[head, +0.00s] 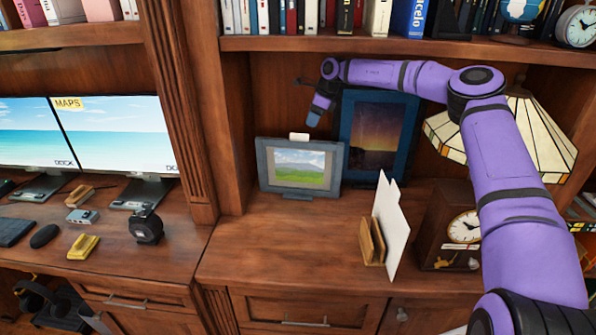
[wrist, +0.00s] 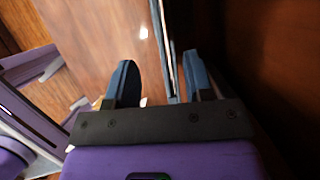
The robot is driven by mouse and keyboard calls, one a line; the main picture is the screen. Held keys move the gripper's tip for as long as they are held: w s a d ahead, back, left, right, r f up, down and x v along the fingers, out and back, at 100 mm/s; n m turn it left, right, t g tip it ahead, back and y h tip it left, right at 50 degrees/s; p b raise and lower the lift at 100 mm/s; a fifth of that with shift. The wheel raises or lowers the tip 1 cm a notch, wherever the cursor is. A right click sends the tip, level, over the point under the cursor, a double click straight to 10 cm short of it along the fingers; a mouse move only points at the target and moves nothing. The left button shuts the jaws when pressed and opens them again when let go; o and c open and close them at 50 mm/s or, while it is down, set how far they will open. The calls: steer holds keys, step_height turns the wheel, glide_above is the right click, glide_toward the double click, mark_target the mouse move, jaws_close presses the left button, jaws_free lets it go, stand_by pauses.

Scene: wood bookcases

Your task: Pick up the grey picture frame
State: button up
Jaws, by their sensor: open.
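The grey picture frame (head: 262,165), with a green landscape picture, stands upright on the wooden desk in the head view. My gripper (head: 313,118) is just above its top edge, right of the frame's middle, pointing down. In the wrist view my gripper (wrist: 158,62) is open, with two dark blue fingers apart. A thin upright edge (wrist: 165,40) shows between the fingers; I cannot tell for certain that it belongs to the grey frame. I see no hold on the frame. A small white object (head: 299,136) shows at the frame's top edge.
A larger dark blue frame (head: 412,140) stands close behind on the right. A letter holder (head: 371,243) with white paper, a clock (head: 463,228) and a lamp (head: 540,140) stand further right. A book shelf (head: 300,44) hangs above. The desk's front is clear.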

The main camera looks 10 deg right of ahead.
glide_above(301, 142)
steer(key=d, duration=0.2)
steer(key=f, duration=0.4)
steer(key=shift+s+f, duration=0.35)
steer(key=shift+w+x, duration=0.2)
steer(key=shift+x, duration=1.2)
steer(key=shift+w+x, duration=0.15)
steer(key=shift+x, duration=1.2)
steer(key=shift+f, duration=0.1)
jaws_close()
steer(key=shift+d, duration=0.1)
steer(key=shift+w, duration=0.1)
